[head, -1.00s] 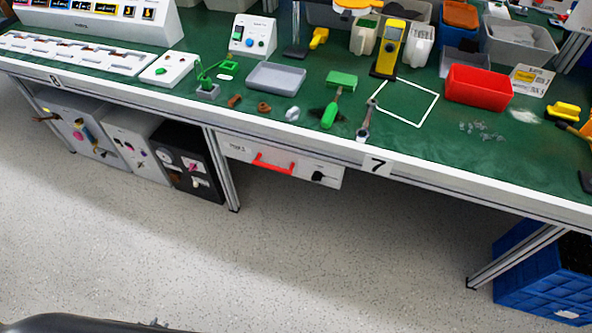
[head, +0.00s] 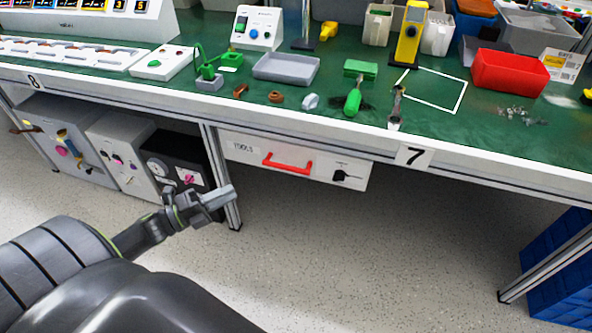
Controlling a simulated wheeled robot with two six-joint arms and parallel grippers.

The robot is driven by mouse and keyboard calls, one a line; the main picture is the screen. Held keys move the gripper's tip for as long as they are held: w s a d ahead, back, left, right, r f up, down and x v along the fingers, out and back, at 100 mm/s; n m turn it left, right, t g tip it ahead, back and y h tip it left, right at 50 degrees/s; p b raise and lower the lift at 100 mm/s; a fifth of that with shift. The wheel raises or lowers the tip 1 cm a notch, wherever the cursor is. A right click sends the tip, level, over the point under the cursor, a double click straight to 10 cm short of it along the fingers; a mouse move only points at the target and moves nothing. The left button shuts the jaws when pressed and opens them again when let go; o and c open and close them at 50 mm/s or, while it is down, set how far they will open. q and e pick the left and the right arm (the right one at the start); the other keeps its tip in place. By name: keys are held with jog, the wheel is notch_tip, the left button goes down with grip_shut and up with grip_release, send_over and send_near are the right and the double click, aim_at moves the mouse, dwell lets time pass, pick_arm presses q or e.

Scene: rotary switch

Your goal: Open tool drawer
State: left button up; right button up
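The white tool drawer (head: 230,150) hangs under the green workbench, labelled TOOLS, with a red handle (head: 288,165) on its front. A black rotary knob (head: 346,176) sits on the drawer front to the right of the handle. The drawer front looks flush under the bench edge. My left gripper (head: 222,196) is in front of the table leg, to the left of and below the handle, apart from it. Its fingers look close together, but the gap is too small to judge. My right gripper is not in view.
A metal table leg (head: 222,180) stands left of the drawer. Grey and black boxes (head: 122,150) stand under the bench at left, a blue crate (head: 562,270) at right. The bench top (head: 430,130) holds tools and bins. The floor below the drawer is clear.

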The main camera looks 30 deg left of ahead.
aim_at(285, 167)
pick_arm(q)
jog(key=x, duration=1.7)
grip_shut()
